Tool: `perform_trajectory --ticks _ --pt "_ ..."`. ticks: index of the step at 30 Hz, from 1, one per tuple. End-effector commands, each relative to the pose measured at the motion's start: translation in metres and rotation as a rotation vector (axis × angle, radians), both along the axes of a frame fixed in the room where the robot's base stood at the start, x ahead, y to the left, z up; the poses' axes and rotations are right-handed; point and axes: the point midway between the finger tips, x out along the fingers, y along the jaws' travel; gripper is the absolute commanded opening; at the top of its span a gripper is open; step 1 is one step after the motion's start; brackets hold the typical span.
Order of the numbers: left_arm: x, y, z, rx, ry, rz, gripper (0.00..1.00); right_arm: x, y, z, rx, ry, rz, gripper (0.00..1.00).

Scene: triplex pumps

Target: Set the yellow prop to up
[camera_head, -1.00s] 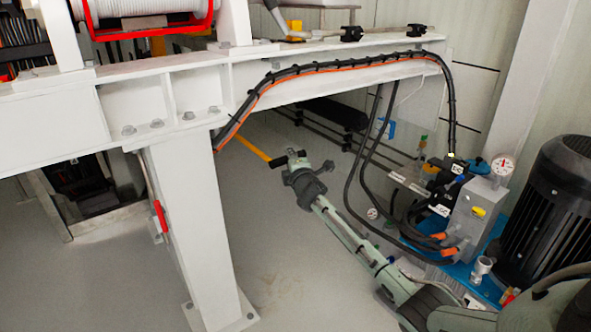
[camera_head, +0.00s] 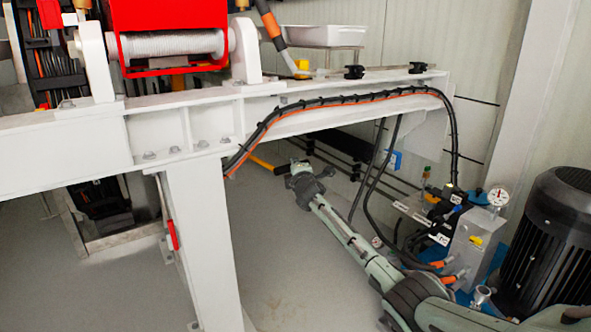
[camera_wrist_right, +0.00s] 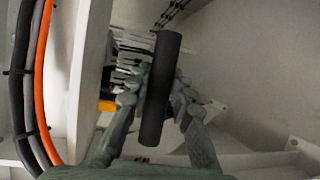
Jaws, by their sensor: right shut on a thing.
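The yellow prop (camera_head: 262,162) is a slim bar that shows just below the white beam; its far end is hidden behind the beam. A black cylindrical grip (camera_head: 281,170) sits at its near end. My right gripper (camera_head: 299,168) reaches in from the lower right and is at this grip. In the right wrist view, the black grip (camera_wrist_right: 160,88) stands between the fingers of my right gripper (camera_wrist_right: 157,95), which are shut on it. A bit of yellow (camera_wrist_right: 106,106) shows behind the left finger. My left gripper is in neither view.
The white beam (camera_head: 160,133) and its post (camera_head: 203,240) stand left of my right arm. Black and orange cables (camera_head: 330,100) run along the beam. Hoses, a gauge (camera_head: 498,197) and a black motor (camera_head: 552,240) stand at right. The floor (camera_head: 290,270) beside the post is clear.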

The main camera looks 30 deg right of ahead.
Motion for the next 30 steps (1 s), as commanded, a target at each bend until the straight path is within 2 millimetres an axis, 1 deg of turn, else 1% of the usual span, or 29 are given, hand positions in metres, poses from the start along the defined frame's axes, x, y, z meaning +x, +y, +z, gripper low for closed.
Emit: perform_trajectory --ticks 1,4,5,9,24,28,30 --pt "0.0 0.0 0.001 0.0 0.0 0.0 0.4 0.003 0.0 0.015 -0.005 -0.022 0.004 0.0" --pt "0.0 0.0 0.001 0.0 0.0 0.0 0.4 0.003 0.0 0.016 -0.005 -0.024 0.005 0.0" --pt "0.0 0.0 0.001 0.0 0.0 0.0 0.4 0.003 0.0 0.016 -0.005 -0.024 0.005 0.25" --pt "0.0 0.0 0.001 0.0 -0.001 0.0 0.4 0.003 0.0 0.016 -0.005 -0.024 0.004 0.42" --pt "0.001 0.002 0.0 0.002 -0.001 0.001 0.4 0.001 0.0 0.009 -0.003 -0.015 0.003 0.43" --pt "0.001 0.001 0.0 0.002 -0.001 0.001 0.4 -0.005 0.001 0.01 -0.005 -0.014 0.001 0.43" --pt "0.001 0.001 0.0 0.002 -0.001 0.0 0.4 -0.012 0.003 0.01 -0.004 -0.014 0.002 0.43"
